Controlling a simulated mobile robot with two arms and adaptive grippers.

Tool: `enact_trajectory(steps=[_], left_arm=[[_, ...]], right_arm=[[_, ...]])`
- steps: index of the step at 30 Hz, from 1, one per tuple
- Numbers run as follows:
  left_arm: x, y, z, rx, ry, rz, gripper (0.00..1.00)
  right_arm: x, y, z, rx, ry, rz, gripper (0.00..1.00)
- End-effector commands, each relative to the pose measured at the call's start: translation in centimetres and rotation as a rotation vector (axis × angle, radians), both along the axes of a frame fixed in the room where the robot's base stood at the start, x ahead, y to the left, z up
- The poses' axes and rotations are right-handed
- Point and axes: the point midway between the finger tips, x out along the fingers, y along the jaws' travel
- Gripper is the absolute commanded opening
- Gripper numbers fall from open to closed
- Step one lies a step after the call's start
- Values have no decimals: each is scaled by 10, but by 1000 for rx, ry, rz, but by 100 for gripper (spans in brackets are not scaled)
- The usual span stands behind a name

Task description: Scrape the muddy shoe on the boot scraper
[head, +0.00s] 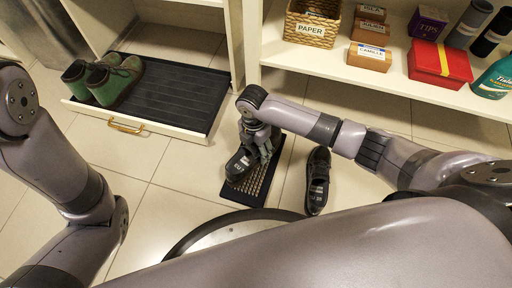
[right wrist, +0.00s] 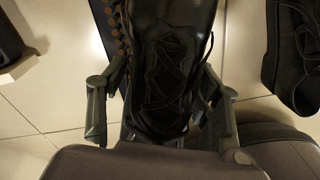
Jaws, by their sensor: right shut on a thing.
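My right gripper (head: 258,149) is shut on a dark laced shoe (head: 237,170). The shoe is over the boot scraper (head: 262,192), a dark mat with a tan studded surface on the floor. I cannot tell whether the sole touches it. In the right wrist view the shoe (right wrist: 165,70) sits between the two fingers, laces up, with the scraper's edge (right wrist: 117,28) showing at its left. Mud is not clearly visible. A second dark shoe (head: 318,180) stands on the floor right of the scraper. My left gripper is out of view.
A pulled-out drawer with a black ribbed tray (head: 178,98) holds green shoes (head: 106,80) at the left. Tiled floor lies bare between.

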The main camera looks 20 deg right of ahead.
Motion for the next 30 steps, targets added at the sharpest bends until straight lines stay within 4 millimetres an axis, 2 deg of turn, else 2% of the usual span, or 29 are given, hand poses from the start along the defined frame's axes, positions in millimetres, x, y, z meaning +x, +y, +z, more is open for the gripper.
enact_trajectory(steps=[22, 27, 30], left_arm=[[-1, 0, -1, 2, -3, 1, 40], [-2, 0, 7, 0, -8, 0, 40], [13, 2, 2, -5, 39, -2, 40]], right_arm=[[0, 0, -11, 1, -1, 0, 21], [-4, 3, -8, 1, 1, 1, 21], [-10, 8, -6, 1, 1, 2, 21]])
